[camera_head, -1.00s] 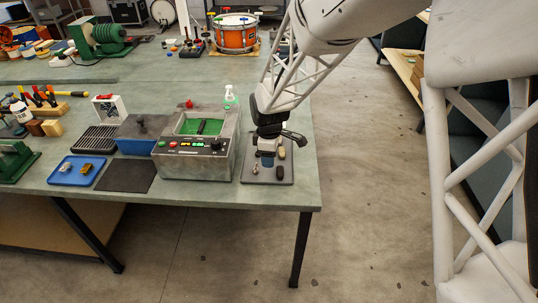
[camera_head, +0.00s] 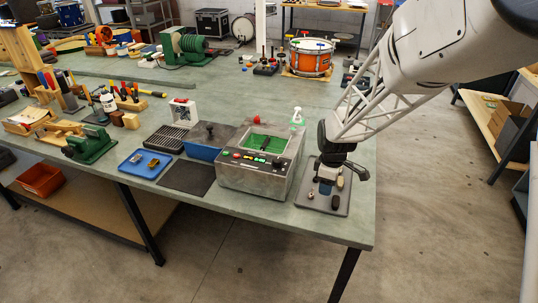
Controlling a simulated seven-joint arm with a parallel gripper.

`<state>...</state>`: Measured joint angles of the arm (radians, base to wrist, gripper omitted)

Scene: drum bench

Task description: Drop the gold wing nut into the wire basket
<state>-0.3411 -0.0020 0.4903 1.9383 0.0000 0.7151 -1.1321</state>
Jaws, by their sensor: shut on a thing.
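My gripper (camera_head: 325,186) hangs low over the grey mat (camera_head: 302,202) at the right end of the bench. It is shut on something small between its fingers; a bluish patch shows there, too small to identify. Around it on the mat are a tan piece (camera_head: 340,182), a dark piece (camera_head: 336,202) and a small shiny piece (camera_head: 311,195). I cannot tell which piece is the gold wing nut. I cannot clearly make out a wire basket; a dark part (camera_head: 264,144) shows in the green-lined tank of the grey box (camera_head: 240,181), left of my gripper.
A blue tray (camera_head: 128,168) with small brownish parts and a dark pad (camera_head: 186,178) lie left of the box. A blue container (camera_head: 203,151), a black rack (camera_head: 166,139) and a spray bottle (camera_head: 297,117) stand near. The bench edge is close on the right.

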